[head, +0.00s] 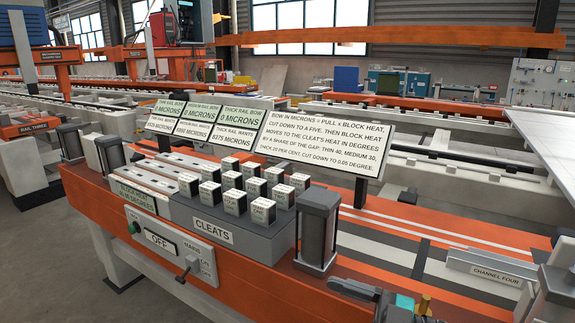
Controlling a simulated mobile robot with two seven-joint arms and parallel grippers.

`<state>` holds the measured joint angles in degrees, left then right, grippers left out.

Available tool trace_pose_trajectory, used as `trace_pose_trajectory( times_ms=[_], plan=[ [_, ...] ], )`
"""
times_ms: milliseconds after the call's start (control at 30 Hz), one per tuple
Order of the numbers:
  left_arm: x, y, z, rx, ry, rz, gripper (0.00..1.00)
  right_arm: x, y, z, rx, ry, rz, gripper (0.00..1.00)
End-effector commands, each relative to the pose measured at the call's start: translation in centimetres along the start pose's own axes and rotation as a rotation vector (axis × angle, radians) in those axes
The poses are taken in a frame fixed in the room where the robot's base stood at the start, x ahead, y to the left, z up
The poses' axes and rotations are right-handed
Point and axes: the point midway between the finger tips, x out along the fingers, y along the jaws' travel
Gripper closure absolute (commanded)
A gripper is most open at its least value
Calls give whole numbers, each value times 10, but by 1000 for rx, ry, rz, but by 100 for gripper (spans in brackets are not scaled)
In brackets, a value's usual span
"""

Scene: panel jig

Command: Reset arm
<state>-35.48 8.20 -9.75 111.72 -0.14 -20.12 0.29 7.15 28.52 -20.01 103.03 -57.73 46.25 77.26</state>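Neither of my grippers shows clearly in the head view. A white and black part (556,284) is cut off by the right edge, and I cannot tell whether it is mine. An orange bench (250,280) carries a grey block labelled CLEATS (212,235) with several small white-topped cleats (262,210) on it.
Dark posts (318,230) stand at the cleat block's right end, with others at left. Sign boards (325,138) rise behind. A dark tool-like item with teal and yellow parts (405,302) is at the bottom right. Grey floor (40,250) is open at left.

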Motion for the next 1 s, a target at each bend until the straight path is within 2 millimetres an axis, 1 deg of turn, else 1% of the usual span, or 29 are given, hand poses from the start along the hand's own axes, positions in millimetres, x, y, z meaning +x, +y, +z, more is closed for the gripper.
trace_pose_trajectory(
  times_ms=[33,67,133,167,200,267,300,367,400,467,500,600,700,800,1000],
  plan=[
    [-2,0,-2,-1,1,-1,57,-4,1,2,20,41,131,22],
    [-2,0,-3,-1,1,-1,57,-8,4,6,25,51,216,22],
    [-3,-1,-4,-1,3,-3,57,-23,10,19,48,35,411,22],
    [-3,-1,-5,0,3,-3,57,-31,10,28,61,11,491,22],
    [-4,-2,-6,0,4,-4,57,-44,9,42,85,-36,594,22],
    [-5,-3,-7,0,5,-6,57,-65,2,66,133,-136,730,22],
    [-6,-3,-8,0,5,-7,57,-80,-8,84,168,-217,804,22],
    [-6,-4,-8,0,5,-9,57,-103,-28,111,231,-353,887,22],
    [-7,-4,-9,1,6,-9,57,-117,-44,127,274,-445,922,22],
    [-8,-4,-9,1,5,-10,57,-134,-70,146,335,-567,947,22],
    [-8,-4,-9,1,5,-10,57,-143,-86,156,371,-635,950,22],
    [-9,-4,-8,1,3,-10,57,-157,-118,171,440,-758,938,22],
    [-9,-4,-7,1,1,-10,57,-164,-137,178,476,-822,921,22],
    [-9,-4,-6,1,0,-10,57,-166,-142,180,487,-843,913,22],
    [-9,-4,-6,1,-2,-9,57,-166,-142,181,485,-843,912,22]
  ],
)
